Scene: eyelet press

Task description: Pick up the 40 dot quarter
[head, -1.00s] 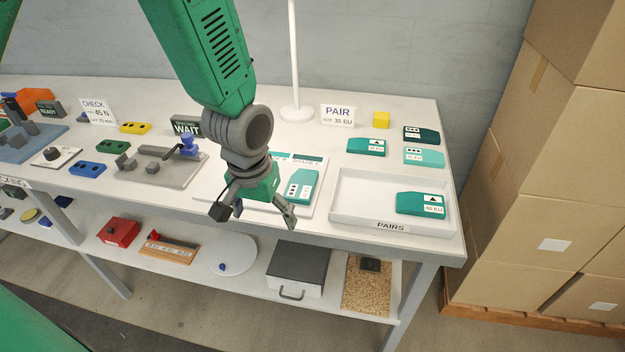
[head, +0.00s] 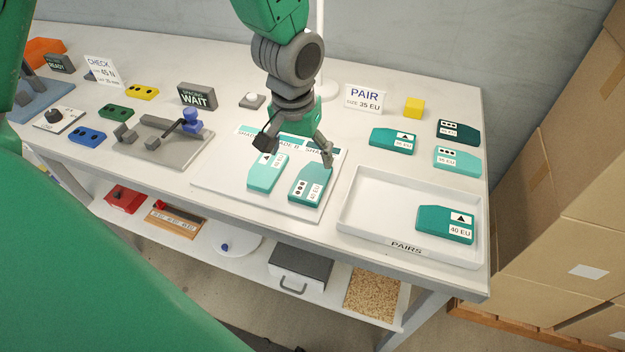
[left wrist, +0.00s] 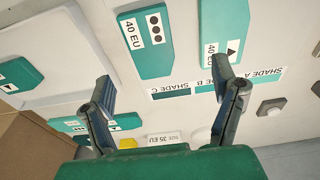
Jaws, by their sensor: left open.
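The 40 dot quarter (head: 306,186) is a teal piece with a three-dot mark and a "40 EU" label. It lies on the right part of the white shade board (head: 222,177). In the left wrist view the 40 dot quarter (left wrist: 149,62) lies beyond the space between my fingertips. A lighter 40 triangle quarter (head: 263,178) lies to its left, partly behind a finger in the left wrist view (left wrist: 224,15). My left gripper (head: 296,153) is open and empty, over the back of the board near the shade labels, apart from the dot quarter.
A white PAIRS tray (head: 372,232) to the right holds a teal 40 triangle quarter (head: 446,231). Several 35 EU quarters, a yellow cube (head: 413,108) and the PAIR sign (head: 365,98) stand behind it. A grey press fixture (head: 160,143) is left of the board.

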